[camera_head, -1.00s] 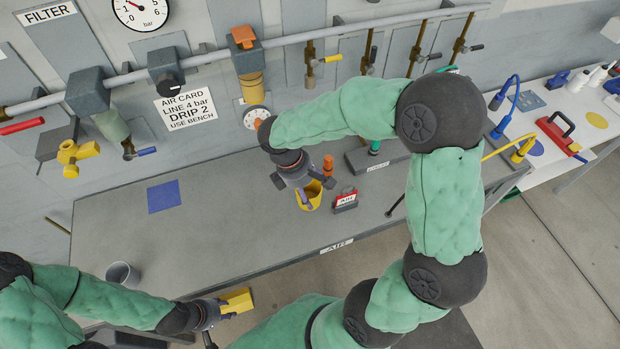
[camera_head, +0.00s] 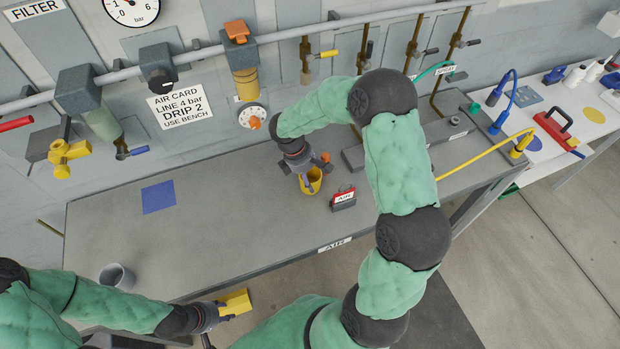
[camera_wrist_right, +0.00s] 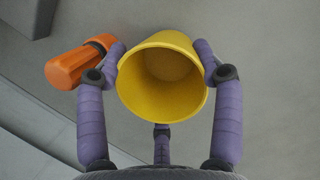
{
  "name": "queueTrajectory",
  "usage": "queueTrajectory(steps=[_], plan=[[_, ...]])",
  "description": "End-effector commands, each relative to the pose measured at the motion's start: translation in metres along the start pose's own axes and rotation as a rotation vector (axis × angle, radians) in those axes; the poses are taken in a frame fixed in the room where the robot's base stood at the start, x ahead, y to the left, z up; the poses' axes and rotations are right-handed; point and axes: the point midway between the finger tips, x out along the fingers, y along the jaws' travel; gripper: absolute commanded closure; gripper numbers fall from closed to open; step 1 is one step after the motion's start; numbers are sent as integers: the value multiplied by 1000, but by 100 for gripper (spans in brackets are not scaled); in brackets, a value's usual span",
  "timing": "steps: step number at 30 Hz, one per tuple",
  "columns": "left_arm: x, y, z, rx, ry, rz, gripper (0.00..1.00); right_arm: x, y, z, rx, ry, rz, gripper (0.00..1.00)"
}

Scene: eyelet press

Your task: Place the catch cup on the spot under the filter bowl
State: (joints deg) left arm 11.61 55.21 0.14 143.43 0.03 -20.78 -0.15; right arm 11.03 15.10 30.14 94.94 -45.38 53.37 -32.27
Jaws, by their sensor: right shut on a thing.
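My right gripper (camera_head: 308,178) is shut on a yellow cup (camera_head: 314,181), above or on the bench right of centre; I cannot tell if its base touches. In the right wrist view the fingers grip the cup (camera_wrist_right: 162,82) from both sides; its open mouth looks empty. The filter bowl (camera_head: 104,124) hangs on the wall at the left, below the FILTER sign. A blue square spot (camera_head: 158,197) lies bare on the bench below it, well left of the cup. My left gripper (camera_head: 215,312) is at the bench's front edge with a yellow block (camera_head: 236,302) at its fingertips; its fingers are unclear.
A grey cup (camera_head: 117,276) stands at the bench's front left. A red AIR tag block (camera_head: 343,199) stands just right of the yellow cup. An orange-capped part (camera_wrist_right: 80,62) is close beside the gripper. The bench (camera_head: 225,205) is clear between the spot and the cup.

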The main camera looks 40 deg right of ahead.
Motion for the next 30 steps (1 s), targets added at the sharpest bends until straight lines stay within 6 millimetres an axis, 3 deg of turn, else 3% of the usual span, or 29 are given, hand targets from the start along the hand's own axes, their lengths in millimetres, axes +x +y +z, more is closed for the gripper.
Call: queueTrajectory(steps=[3, 14, 15, 17, 30], plan=[[3, -1, 0, 0, 0, 0, 60, 11, 0, -3, 1, 0, 0, 66], [5, -2, 0, 0, 0, 0, 60, 14, 0, -4, 1, 1, 1, 66], [4, -1, 0, 0, 0, 0, 60, 13, 0, -4, 1, 1, 1, 22], [4, -1, 0, 0, 0, 0, 60, 13, 0, -4, 1, 1, 1, 9], [1, 0, 0, 0, 0, 0, 60, 8, 0, -3, 1, 1, 2, 9]])
